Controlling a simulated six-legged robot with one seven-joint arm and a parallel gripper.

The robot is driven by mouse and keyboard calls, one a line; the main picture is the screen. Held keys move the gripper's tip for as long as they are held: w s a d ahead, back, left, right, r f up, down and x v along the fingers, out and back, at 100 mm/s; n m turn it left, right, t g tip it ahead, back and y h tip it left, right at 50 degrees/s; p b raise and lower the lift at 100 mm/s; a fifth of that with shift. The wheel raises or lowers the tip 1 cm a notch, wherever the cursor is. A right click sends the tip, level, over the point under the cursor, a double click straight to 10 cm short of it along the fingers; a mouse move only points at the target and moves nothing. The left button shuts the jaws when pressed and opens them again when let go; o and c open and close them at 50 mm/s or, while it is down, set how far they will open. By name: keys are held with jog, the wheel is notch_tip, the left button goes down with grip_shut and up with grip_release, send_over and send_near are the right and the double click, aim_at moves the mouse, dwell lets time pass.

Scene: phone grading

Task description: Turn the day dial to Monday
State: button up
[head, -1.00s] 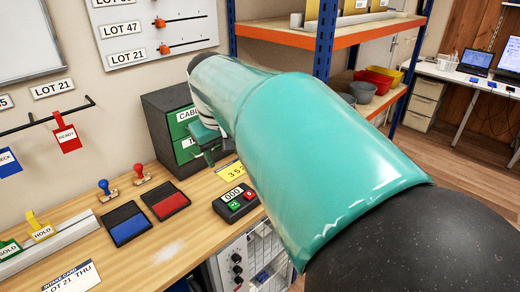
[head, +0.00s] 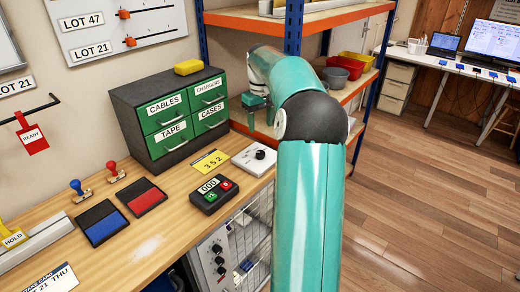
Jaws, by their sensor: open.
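A white box with a black knob (head: 260,154) sits on the right end of the wooden bench, near its edge. It may be the day dial; no day names can be read on it from here. My gripper (head: 257,112) hangs above and behind this box, beside the green drawer cabinet, apart from the knob. It is open and holds nothing that I can see. Its fingers are small in the head view and partly overlap the shelf behind.
A cabinet (head: 172,110) with green labelled drawers and a yellow sponge (head: 188,67) on top stands left of my gripper. A counter box (head: 214,194) and a yellow 352 card (head: 210,161) lie left of the white box. A shelf rack (head: 297,35) stands behind my arm.

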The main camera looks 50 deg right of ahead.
aim_at(260, 153)
notch_tip(260, 153, down, 11)
jog(key=shift+f, duration=0.1)
dwell(0.3)
jog(key=c, duration=1)
jog(key=shift+o, duration=0.2)
